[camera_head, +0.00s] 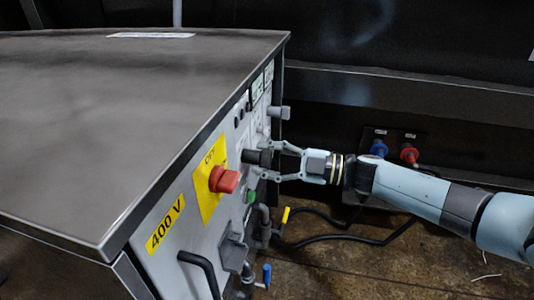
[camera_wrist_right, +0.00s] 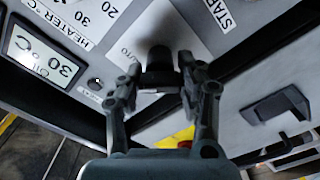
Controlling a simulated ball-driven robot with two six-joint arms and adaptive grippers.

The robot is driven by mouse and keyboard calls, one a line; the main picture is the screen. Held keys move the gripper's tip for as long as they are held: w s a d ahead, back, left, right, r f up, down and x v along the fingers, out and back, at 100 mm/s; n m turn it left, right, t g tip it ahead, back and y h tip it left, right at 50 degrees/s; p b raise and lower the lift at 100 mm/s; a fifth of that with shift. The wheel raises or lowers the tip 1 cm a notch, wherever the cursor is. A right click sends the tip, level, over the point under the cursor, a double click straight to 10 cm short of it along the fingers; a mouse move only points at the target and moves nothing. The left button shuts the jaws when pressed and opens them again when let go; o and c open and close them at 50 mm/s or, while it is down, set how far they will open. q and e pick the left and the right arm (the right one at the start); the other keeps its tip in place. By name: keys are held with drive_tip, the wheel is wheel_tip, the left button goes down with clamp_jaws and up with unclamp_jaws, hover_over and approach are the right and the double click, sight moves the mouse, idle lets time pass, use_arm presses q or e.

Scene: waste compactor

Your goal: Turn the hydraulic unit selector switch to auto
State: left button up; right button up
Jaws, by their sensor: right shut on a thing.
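The selector switch is a black knob (camera_head: 258,157) on the grey front panel of the cabinet. The exact angle of the knob is hard to read. My left gripper is not in view.
A red emergency knob (camera_head: 224,180) on a yellow plate is just in front of the switch. A grey handle (camera_head: 279,112) sticks out farther back. A green button (camera_head: 251,196) and a black handle (camera_head: 200,270) are lower. Blue (camera_head: 379,148) and red (camera_head: 409,154) valves stand behind my arm.

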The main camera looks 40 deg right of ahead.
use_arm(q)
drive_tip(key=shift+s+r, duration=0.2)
use_arm(e)
drive_tip(key=shift+m, duration=0.4)
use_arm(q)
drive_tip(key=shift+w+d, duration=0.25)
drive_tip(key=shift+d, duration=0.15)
use_arm(e)
drive_tip(key=shift+f, duration=0.1)
drive_tip(key=o, duration=1.2)
drive_tip(key=shift+s+d, duration=0.15)
drive_tip(key=shift+d, duration=0.05)
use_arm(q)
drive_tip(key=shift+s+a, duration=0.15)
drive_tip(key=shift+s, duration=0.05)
use_arm(e)
drive_tip(key=v, duration=1.1)
drive_tip(key=shift+s+d, duration=0.2)
drive_tip(key=shift+s, duration=0.05)
